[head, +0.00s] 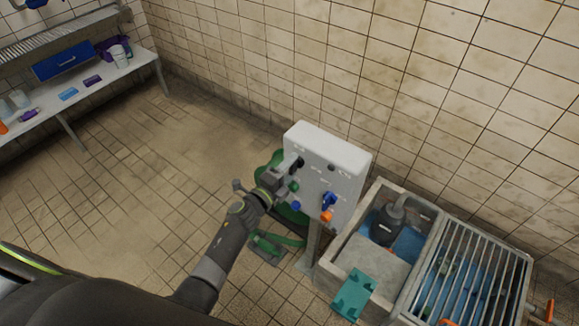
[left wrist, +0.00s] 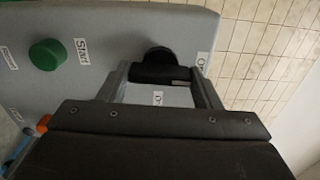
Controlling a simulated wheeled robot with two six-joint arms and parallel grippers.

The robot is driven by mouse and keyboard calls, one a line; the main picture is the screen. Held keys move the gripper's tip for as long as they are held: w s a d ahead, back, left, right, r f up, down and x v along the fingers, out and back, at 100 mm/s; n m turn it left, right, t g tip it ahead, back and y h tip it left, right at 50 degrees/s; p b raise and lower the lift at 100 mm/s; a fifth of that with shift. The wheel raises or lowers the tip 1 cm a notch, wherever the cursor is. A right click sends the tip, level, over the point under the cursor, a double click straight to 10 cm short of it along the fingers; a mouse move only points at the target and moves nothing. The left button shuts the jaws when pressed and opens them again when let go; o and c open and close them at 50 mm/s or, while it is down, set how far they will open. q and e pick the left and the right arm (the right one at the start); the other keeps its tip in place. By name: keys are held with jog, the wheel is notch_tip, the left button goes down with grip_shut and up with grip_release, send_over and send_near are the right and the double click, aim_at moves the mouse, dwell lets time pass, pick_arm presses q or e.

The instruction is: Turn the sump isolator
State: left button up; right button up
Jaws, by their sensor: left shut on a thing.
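A grey control box (head: 345,165) stands on a post in the middle of the head view. A black rotary knob (left wrist: 158,56) sticks out of its face, with small "O" labels near it; it matches the sump isolator. It also shows at the box's upper left in the head view (head: 298,163). My left gripper (head: 287,177) is at the box face, and its two fingers (left wrist: 165,80) are shut on the knob's bar, one on each side. The fingers partly cover the knob in the head view. My right gripper is out of view.
A green button (left wrist: 47,54) labelled "Start" is beside the knob. A blue handle (head: 329,201) and an orange part (head: 326,216) are lower on the box. A sump pit with a pump (head: 387,226) and a metal grate (head: 468,275) lie right. Tiled floor is clear left.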

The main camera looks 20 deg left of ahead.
pick_arm(q)
jog(key=shift+n, duration=0.3)
jog(key=o, duration=1)
jog(key=v, duration=1.7)
jog(key=shift+s+b, duration=0.2)
jog(key=shift+b, duration=0.1)
jog(key=shift+a, duration=0.1)
